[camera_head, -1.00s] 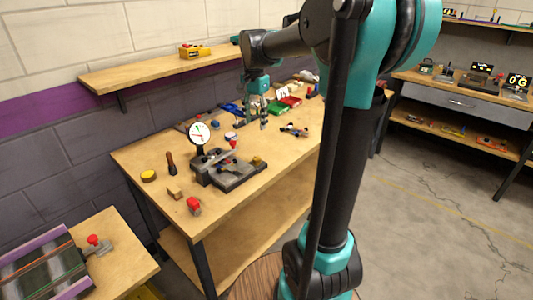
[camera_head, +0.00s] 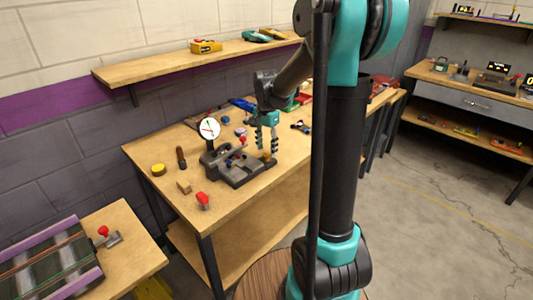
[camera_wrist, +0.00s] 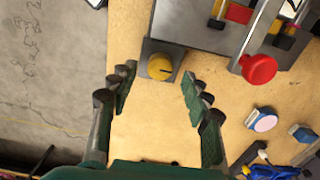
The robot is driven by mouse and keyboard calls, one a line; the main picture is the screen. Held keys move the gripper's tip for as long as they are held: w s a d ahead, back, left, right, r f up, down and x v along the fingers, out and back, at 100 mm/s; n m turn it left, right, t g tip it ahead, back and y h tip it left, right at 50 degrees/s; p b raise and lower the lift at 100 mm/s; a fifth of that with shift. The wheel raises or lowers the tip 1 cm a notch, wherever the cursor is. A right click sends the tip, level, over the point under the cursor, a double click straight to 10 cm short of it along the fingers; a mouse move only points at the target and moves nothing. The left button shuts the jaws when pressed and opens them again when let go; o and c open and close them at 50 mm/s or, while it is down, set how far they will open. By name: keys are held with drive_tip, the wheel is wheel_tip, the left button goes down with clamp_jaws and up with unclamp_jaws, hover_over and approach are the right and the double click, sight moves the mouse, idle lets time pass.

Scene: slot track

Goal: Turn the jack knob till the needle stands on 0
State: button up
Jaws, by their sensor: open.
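The jack knob (camera_wrist: 160,66) is a round yellow knob on a dark square base at the edge of the grey fixture (camera_wrist: 205,32). In the head view the knob (camera_head: 269,159) sits at the right end of the fixture (camera_head: 240,172) on the workbench. The dial gauge (camera_head: 209,128) has a white round face on the fixture's far left side. Its needle is too small to read against 0. My gripper (camera_head: 267,147) is open above the knob. In the wrist view the fingers of my gripper (camera_wrist: 158,78) stand apart on either side of the knob, not visibly touching it.
A red ball-topped lever (camera_wrist: 258,68) stands close right of the knob in the wrist view. Blue and pink-topped parts (camera_wrist: 263,120) lie on the bench beyond. A red-topped piece (camera_head: 203,200) and a wooden block (camera_head: 184,187) lie near the front edge.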

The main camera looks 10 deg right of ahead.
sight(266, 157)
drive_tip(key=shift+f, duration=1.45)
clamp_jaws()
